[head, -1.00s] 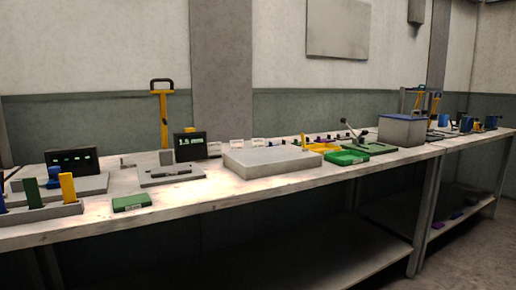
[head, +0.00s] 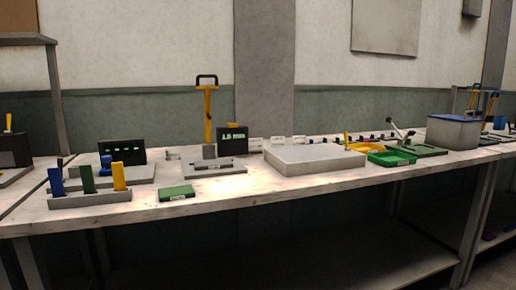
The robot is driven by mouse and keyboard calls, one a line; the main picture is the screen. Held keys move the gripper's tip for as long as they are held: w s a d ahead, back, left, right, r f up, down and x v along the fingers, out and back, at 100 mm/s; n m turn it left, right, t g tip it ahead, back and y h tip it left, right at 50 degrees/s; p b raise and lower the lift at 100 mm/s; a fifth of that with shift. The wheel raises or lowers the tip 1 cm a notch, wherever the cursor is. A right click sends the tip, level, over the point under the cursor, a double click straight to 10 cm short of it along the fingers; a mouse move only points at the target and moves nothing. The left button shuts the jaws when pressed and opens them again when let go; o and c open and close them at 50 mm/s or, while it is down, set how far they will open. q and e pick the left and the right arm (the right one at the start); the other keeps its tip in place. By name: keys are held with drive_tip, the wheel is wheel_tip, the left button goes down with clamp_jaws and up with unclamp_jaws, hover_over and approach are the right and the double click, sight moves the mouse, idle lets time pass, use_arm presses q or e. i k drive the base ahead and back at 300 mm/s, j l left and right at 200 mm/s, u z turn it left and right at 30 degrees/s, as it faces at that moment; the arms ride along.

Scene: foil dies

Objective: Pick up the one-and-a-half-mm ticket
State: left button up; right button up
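Several small white cards, which look like tickets (head: 277,142), stand in a row on the bench behind the flat grey block. Their markings are too small to read, so I cannot tell which one is the one-and-a-half-mm ticket. A dark display (head: 232,138) left of the cards shows green-white text that seems to read 1.5 mm. Neither of my grippers is in view.
The long pale bench (head: 240,190) also carries a flat grey block (head: 313,159), a green tray (head: 391,158), a green box (head: 177,193), a holder with blue, green and yellow pieces (head: 90,199), and a blue-lidded bin (head: 453,132).

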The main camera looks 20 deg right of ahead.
sight(256, 145)
drive_tip(key=z, duration=0.4)
drive_tip(key=i+z, duration=0.55)
drive_tip(key=z, duration=0.25)
drive_tip(key=i+j+z, duration=0.2)
drive_tip(key=z, duration=0.2)
drive_tip(key=i, duration=0.05)
